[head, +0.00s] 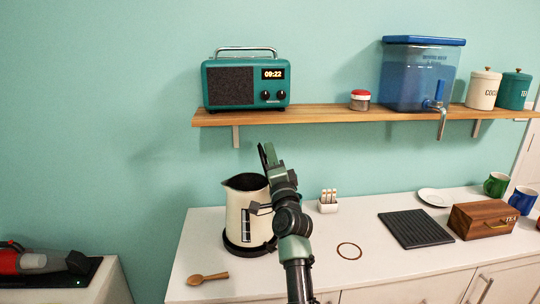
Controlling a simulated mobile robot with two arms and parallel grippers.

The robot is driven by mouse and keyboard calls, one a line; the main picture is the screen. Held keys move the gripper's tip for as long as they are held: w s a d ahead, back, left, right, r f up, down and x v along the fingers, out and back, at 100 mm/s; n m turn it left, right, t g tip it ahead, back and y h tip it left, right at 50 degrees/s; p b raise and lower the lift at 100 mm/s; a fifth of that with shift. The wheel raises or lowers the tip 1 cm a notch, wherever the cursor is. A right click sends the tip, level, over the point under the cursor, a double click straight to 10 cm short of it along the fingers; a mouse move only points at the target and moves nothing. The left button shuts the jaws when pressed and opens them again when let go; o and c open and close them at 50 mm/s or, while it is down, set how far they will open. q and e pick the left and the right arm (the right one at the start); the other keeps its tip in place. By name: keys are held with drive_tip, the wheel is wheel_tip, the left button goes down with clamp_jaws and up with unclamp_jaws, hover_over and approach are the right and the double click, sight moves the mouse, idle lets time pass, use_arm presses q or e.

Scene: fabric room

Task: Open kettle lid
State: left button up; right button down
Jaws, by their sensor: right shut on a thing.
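The cream kettle (238,212) stands upright on its black base on the white counter, spout to the left. Its top (245,182) shows as a dark oval, which looks like an open mouth. My right gripper (266,156) is above the kettle's right rear side, shut on a thin dark piece that appears to be the raised lid. The fingers and the held edge blend together, so the exact grip is unclear. My left gripper is not in view.
A wooden spoon (208,278) lies in front of the kettle. A shelf (330,116) with a radio (246,81) hangs above.

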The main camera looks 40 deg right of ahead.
drive_tip(key=c, duration=1.3)
unclamp_jaws()
drive_tip(key=b+v, duration=0.1)
drive_tip(key=v, duration=0.7)
